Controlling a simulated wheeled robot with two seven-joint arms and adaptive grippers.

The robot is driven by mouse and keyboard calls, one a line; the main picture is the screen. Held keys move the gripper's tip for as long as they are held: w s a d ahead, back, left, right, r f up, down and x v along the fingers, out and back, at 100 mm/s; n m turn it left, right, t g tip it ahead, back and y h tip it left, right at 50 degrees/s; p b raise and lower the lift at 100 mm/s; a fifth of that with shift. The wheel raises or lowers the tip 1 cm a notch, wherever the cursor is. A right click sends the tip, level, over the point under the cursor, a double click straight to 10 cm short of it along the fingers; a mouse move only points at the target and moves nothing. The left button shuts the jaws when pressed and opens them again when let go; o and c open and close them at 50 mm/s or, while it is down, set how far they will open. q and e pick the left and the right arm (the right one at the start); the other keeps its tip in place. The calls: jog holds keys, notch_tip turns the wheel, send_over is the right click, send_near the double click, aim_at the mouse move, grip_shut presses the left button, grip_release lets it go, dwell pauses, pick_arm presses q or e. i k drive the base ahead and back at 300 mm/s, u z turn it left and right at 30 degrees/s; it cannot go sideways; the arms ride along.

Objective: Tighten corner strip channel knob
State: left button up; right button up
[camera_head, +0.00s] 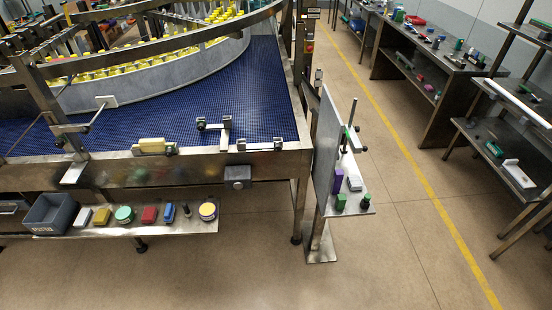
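Neither of my grippers shows in the head view. The blue conveyor belt (255,85) curves from the left to a metal end frame. Near its front edge stands a small metal bracket (225,135) with dark knobs (201,124) at its upper part. A metal bar with dark end knobs (278,143) lies along the front rail to its right. A pale yellow block (151,145) sits on the rail to the left, with a dark knob (170,151) at its right end. I cannot tell which knob belongs to the corner strip channel, or how tight any is.
A low shelf (120,225) under the rail holds a grey bin (50,213) and several small items. An upright metal panel (325,150) with a small side shelf stands right of the conveyor. Workbenches (440,75) line the right. The floor (400,230) between is clear.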

aim_at(277, 147)
jog(key=z, duration=0.2)
jog(key=k, duration=0.25)
jog(key=u, duration=0.8)
jog(key=i, duration=1.35)
jog(key=z, duration=0.7)
